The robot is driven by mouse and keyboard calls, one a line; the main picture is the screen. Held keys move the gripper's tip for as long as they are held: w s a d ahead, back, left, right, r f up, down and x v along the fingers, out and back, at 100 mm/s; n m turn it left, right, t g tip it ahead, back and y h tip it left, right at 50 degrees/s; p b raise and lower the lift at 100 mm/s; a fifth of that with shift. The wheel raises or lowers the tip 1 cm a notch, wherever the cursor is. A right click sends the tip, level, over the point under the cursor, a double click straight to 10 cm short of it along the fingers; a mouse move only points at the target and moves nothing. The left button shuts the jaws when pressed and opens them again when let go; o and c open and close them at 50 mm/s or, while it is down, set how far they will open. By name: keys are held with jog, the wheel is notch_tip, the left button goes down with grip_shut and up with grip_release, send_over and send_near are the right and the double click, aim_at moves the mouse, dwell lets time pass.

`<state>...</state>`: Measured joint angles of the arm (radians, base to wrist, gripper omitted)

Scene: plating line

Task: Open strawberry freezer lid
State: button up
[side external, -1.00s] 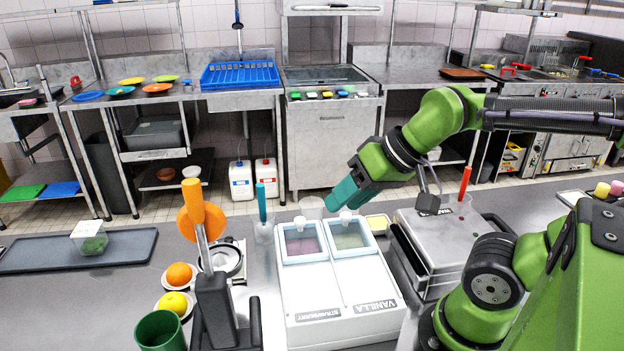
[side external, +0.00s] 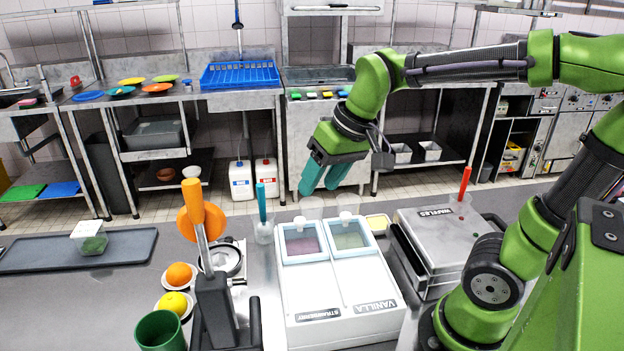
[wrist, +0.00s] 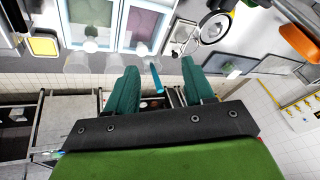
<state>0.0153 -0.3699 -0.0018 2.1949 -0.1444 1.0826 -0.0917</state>
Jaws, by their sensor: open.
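The white ice-cream freezer (side external: 338,292) stands on the counter, with labels reading STRAWBERRY and VANILLA on its front. The strawberry lid (side external: 302,245) is the left one, a pale-blue frame with a clear pane over pink contents, and it is shut. The vanilla lid (side external: 350,238) beside it is also shut. Each has a small white handle at its far edge. My gripper (side external: 324,192) is open and empty, above and behind the far edge of the freezer. In the wrist view its teal fingers (wrist: 156,80) are apart, with the strawberry lid (wrist: 142,27) beyond them.
A clear cup with a blue-handled utensil (side external: 262,212) stands left of the freezer's far edge. The waffle maker (side external: 440,240) is close on the right. An orange-topped press (side external: 207,270) and a green cup (side external: 160,331) stand left.

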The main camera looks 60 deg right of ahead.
aim_at(300, 219)
jog(key=shift+w+d+r+n+g+h, duration=0.7)
jog(key=shift+w+d+r+n+g, duration=1.25)
jog(key=shift+w, duration=1.85)
jog(key=shift+m+g, duration=0.35)
jog(key=f, duration=1.6)
jog(key=shift+a+f, duration=0.3)
jog(key=shift+a, duration=0.1)
jog(key=shift+c, duration=0.2)
grip_shut()
